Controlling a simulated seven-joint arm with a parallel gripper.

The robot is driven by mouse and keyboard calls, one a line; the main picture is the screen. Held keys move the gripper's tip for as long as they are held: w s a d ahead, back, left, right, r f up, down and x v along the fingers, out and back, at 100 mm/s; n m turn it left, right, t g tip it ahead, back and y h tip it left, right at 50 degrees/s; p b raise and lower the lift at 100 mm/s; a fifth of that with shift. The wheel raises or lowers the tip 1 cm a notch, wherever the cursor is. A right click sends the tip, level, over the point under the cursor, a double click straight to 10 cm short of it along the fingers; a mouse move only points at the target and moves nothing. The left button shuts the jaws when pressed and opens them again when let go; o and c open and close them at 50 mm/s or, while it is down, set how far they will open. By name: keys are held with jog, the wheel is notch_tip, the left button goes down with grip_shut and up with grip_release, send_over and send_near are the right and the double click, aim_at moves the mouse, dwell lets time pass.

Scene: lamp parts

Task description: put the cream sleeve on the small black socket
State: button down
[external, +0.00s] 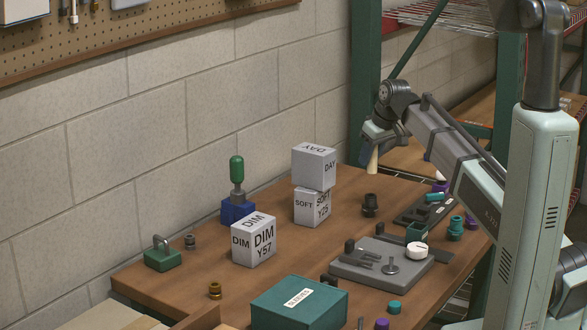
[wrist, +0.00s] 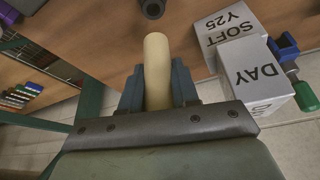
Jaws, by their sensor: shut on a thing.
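My gripper (external: 373,148) is shut on the cream sleeve (external: 373,161). It holds the sleeve in the air over the back of the bench, past the stacked grey boxes. In the wrist view the sleeve (wrist: 157,62) stands out between the two blue-grey fingers of my gripper (wrist: 157,90). A black socket (external: 370,205) stands upright on the bench, below and apart from the sleeve. A black socket (wrist: 152,8) also shows at the top edge of the wrist view, partly cut off. A smaller dark grey socket (external: 190,242) stands at the left of the bench.
Grey boxes marked DAY (external: 314,166) and SOFT (external: 312,206) are stacked left of the black socket. A DIM box (external: 254,241) and a green-handled tool (external: 237,172) stand further left. A grey fixture plate (external: 350,270) and a green box (external: 275,303) lie nearer the front.

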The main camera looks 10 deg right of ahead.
aim_at(370, 173)
jog(key=shift+f, duration=2.95)
jog(key=shift+f, duration=0.35)
jog(key=c, duration=0.8)
grip_release()
jog(key=shift+c, duration=0.2)
jog(key=shift+r, duration=0.1)
jog(key=shift+s+r, duration=0.1)
jog(key=shift+r, duration=0.45)
jog(key=v, duration=1.1)
jog(key=shift+s+d+r, duration=0.1)
jog(key=shift+r, duration=0.05)
